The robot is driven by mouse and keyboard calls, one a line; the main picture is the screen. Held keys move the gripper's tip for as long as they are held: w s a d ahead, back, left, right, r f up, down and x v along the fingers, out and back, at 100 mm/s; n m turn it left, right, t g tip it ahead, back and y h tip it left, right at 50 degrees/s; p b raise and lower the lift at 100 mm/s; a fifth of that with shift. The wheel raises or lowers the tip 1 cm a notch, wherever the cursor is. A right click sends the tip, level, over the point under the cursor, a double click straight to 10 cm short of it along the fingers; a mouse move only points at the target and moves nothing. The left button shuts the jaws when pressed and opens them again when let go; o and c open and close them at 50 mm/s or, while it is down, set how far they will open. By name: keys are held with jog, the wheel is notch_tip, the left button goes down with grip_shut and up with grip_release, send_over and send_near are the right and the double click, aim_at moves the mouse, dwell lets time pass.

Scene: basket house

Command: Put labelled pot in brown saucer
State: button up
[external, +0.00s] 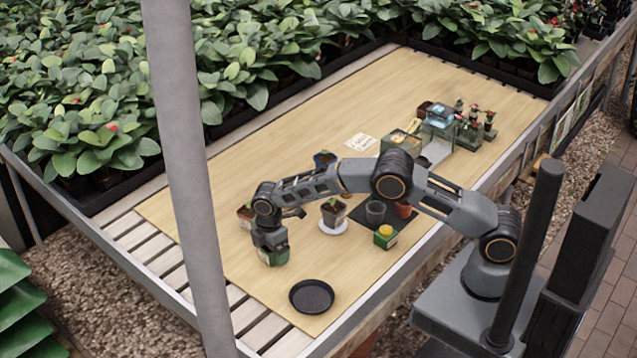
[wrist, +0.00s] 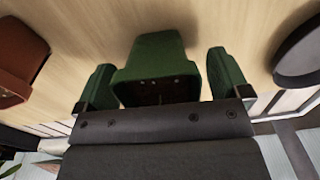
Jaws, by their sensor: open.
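A small potted plant (external: 333,212) with a pale patch on its pot stands on a white saucer (external: 333,227) near the middle of the table. I cannot tell which pot is labelled. A dark, nearly black round saucer (external: 311,296) lies empty at the near end, and at the right edge of the wrist view (wrist: 299,52). My gripper (external: 271,257) points down low over the table between them, its green fingers (wrist: 160,85) apart and holding no pot.
A dark mat (external: 368,222) holds a clear cup (external: 375,212) and a terracotta pot (external: 403,210). A green box with yellow contents (external: 385,236) stands nearby. Glass boxes stand further back. A grey post (external: 185,150) crosses the view. Bare wood surrounds the dark saucer.

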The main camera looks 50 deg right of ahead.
jog(key=c, duration=1.2)
jog(key=shift+o, duration=0.2)
jog(key=shift+r, duration=0.1)
